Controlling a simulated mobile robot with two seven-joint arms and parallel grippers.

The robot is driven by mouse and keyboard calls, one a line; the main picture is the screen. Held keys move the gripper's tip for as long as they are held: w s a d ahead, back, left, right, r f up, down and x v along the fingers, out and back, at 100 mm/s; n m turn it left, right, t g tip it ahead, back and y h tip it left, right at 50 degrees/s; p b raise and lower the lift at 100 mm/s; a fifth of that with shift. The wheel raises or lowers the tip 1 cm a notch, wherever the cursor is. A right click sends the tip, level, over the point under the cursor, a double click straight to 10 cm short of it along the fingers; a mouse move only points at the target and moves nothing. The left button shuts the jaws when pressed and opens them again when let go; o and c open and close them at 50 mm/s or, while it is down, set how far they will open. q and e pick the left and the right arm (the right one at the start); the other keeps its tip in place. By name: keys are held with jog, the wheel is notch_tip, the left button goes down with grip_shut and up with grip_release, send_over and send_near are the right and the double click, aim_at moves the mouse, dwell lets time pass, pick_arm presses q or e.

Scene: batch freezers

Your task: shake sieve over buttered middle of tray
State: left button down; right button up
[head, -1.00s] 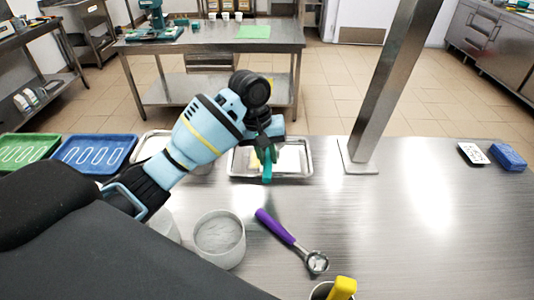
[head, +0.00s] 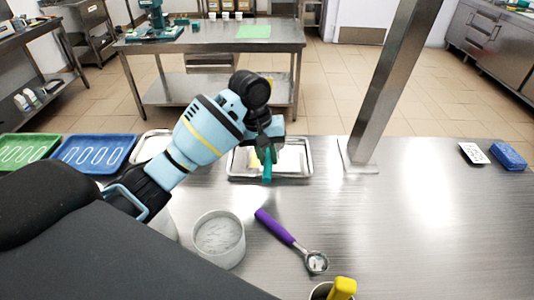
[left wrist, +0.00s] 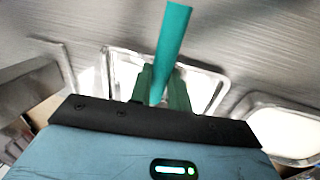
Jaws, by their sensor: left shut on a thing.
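My left gripper (head: 264,153) is shut on the teal handle of the sieve (head: 267,170), above the shallow metal tray (head: 304,174) on the steel table. The handle also shows between the green fingers in the left wrist view (left wrist: 172,45). The sieve's bowl is hidden in both views. The tray's middle has a pale surface with a yellowish patch, partly covered by the gripper and handle. The tray also shows under the fingers in the left wrist view (left wrist: 212,84). My right gripper is not in view.
A white tub (head: 218,248) and a purple-handled scoop (head: 275,227) are nearer on the table. A yellow handle (head: 342,288) rises from a container at the front. Blue (head: 93,154) and green (head: 25,149) trays lie left. A metal post (head: 385,90) stands right of the tray.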

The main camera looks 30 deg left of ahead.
pick_arm(q)
jog(key=shift+s+d+f, duration=0.1)
jog(key=shift+s+d, duration=0.2)
jog(key=shift+s, duration=0.2)
jog(key=shift+s+d, duration=0.25)
jog(key=shift+s, duration=0.25)
jog(key=shift+w+a, duration=0.5)
jog(key=shift+w, duration=0.35)
jog(key=shift+w+a, duration=0.45)
jog(key=shift+w, duration=0.4)
jog(key=shift+d, duration=0.1)
jog(key=shift+s, duration=0.1)
jog(key=shift+s+a, duration=0.4)
jog(key=shift+a, duration=0.5)
jog(key=shift+s+a, duration=0.45)
jog(key=shift+a, duration=0.5)
jog(key=shift+s+a, duration=0.4)
jog(key=shift+a, duration=0.5)
jog(key=shift+s, duration=0.1)
